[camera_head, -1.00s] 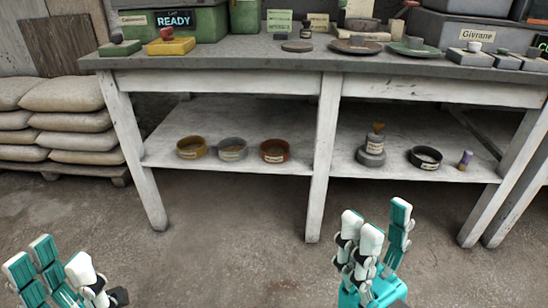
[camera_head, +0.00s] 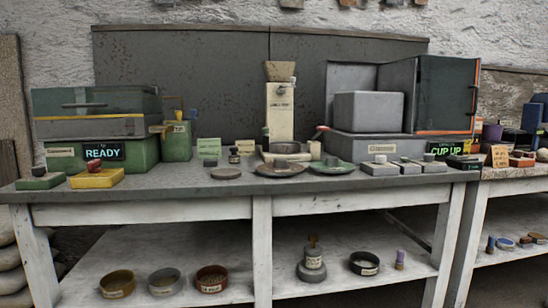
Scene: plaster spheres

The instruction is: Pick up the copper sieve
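A round, reddish-brown copper sieve (camera_head: 199,282) stands on the lower shelf of the bench, left of the middle leg. It has a small pale label on its front. A grey sieve (camera_head: 165,288) and a yellow-brown sieve (camera_head: 117,291) stand in a row to its left. A black ring-shaped sieve (camera_head: 364,269) with a label stands on the same shelf, right of the middle leg. Neither of my grippers is in the view now.
The worn white bench has a grey top (camera_head: 330,185) crowded with boxes, dishes and blocks. A second bench (camera_head: 515,176) adjoins at right; sacks (camera_head: 8,262) lie at left.

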